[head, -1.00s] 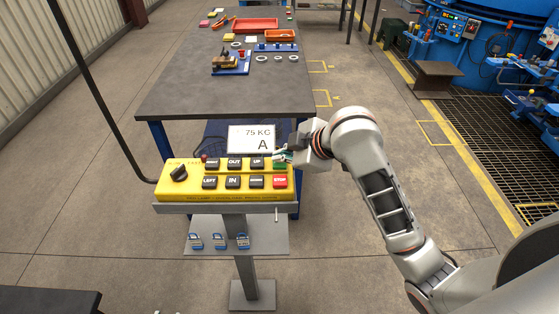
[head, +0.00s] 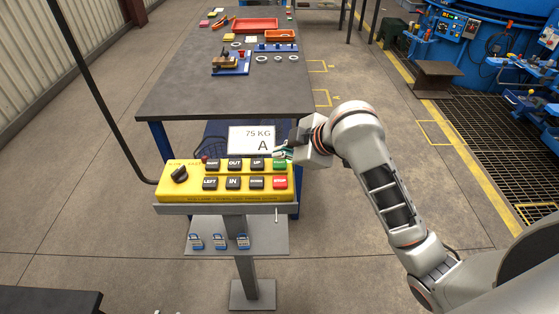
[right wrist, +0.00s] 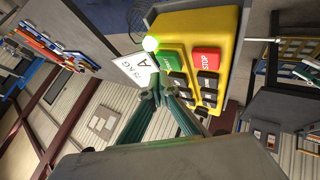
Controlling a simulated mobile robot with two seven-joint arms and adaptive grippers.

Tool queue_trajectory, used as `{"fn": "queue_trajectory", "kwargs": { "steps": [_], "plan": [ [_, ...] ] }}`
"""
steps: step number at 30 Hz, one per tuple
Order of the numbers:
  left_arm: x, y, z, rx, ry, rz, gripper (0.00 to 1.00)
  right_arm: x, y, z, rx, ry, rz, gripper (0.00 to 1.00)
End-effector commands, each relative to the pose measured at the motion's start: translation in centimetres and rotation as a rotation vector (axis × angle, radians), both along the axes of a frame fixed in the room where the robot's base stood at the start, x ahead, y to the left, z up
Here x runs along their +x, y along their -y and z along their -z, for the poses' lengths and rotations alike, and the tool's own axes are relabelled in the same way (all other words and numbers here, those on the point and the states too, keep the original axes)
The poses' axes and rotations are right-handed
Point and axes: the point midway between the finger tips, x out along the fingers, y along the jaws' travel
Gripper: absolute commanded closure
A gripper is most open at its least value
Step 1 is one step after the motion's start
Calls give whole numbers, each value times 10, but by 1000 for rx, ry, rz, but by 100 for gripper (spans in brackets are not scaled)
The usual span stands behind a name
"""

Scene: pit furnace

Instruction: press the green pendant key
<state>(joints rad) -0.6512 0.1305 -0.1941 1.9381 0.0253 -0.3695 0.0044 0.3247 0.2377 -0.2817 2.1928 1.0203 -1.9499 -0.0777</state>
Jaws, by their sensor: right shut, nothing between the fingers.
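The yellow pendant (head: 225,196) lies on a stand, with black keys, a rotary knob and a red STOP key (head: 280,182). The green key (head: 279,167) is at its upper right, above STOP; it also shows in the right wrist view (right wrist: 168,62). My right gripper (head: 281,153) is shut and empty, its tips just beyond the green key's upper edge. In the right wrist view my fingertips (right wrist: 157,94) appear close to the green key, with no clear contact. My left gripper is out of view.
A white 75 KG A sign (head: 251,138) stands just behind the pendant. A dark worktable (head: 190,85) with trays and small parts lies beyond. A cable rises at left.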

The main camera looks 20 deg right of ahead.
Motion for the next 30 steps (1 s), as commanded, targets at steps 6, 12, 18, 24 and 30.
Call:
{"fn": "queue_trajectory", "kwargs": {
  "steps": [6, 12, 18, 24, 30],
  "plan": [
    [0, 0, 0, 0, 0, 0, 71, 0, 0, 0, 0, 0, 0, 100],
    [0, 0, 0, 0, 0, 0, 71, 1, 0, -9, 0, 2, 1, 100],
    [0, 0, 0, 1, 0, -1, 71, 1, 0, -27, 0, 4, 1, 100],
    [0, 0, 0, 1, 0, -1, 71, 0, 0, -44, 1, 3, -1, 100],
    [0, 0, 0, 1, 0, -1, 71, 0, 0, -50, 0, 0, 0, 100]
  ]
}}
